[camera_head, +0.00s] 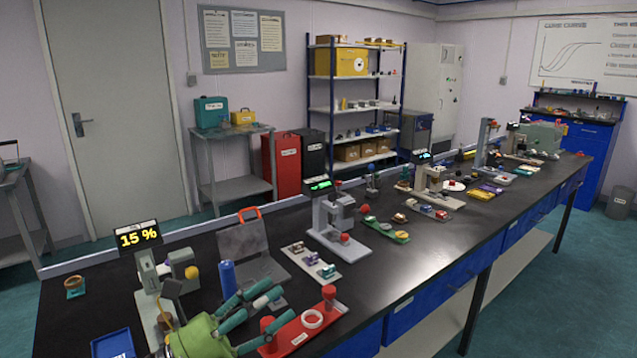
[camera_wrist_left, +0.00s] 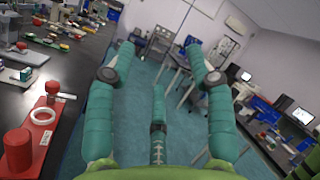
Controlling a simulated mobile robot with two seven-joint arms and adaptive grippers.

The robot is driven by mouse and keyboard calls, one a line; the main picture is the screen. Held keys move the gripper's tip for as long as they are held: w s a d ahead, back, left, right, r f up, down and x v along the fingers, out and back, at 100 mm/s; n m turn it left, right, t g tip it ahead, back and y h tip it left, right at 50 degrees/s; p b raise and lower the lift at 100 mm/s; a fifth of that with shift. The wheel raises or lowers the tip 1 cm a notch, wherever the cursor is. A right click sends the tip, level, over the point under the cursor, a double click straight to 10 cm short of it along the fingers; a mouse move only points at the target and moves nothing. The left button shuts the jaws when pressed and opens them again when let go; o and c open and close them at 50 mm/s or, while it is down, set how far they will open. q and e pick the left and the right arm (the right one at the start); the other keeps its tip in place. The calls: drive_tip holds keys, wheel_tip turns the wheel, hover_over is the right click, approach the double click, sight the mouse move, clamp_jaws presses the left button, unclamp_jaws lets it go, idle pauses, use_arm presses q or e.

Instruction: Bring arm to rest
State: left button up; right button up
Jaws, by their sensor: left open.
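My left gripper (camera_head: 272,312) has a green palm and teal fingers and comes in at the bottom of the head view. It is over the near part of the black bench (camera_head: 386,262), just by a red tray (camera_head: 312,330) with red knobs and a white ring. In the left wrist view the fingers of the gripper (camera_wrist_left: 160,58) are spread wide with nothing between them. Beyond them is teal floor. The red tray (camera_wrist_left: 40,135) shows at the left there.
A blue cylinder (camera_head: 228,280) stands close behind the left gripper. A grey instrument with a "15 %" display (camera_head: 139,237) is at its left, and a blue tray (camera_head: 112,344) lies at the near left. Several instruments and sample trays line the bench. Open floor (camera_wrist_left: 140,112) lies beside the bench.

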use_arm(q)
drive_tip(key=w+a+f+n+t+y, duration=0.1)
drive_tip(key=a+f+n+t+y, duration=0.35)
drive_tip(key=n+y, duration=0.4)
drive_tip(key=w+a+f+n+t+y, duration=0.2)
drive_tip(key=a+f+n+t+y, duration=0.25)
drive_tip(key=n, duration=0.75)
drive_tip(key=s+a+f+n+g+y, duration=0.4)
drive_tip(key=a+f+n+g+y, duration=0.15)
drive_tip(key=f+n, duration=0.3)
drive_tip(key=s+d+f+n+g, duration=0.1)
drive_tip(key=s+f+n+g, duration=0.2)
drive_tip(key=s+f+g, duration=0.6)
drive_tip(key=s+d+f+n+g, duration=0.1)
drive_tip(key=s+f+n+g, duration=0.15)
drive_tip(key=s+f, duration=0.75)
drive_tip(key=s+f+g, duration=0.1)
drive_tip(key=s+f, duration=0.1)
drive_tip(key=f, duration=0.8)
drive_tip(key=s+f+g, duration=0.1)
drive_tip(key=s+f, duration=0.2)
drive_tip(key=f, duration=0.7)
drive_tip(key=s+a+f, duration=0.2)
drive_tip(key=s+f, duration=1.2)
drive_tip(key=s, duration=0.1)
drive_tip(key=shift+s+a+f+g, duration=0.25)
drive_tip(key=shift+s+f+g, duration=0.05)
drive_tip(key=shift+f+g, duration=0.1)
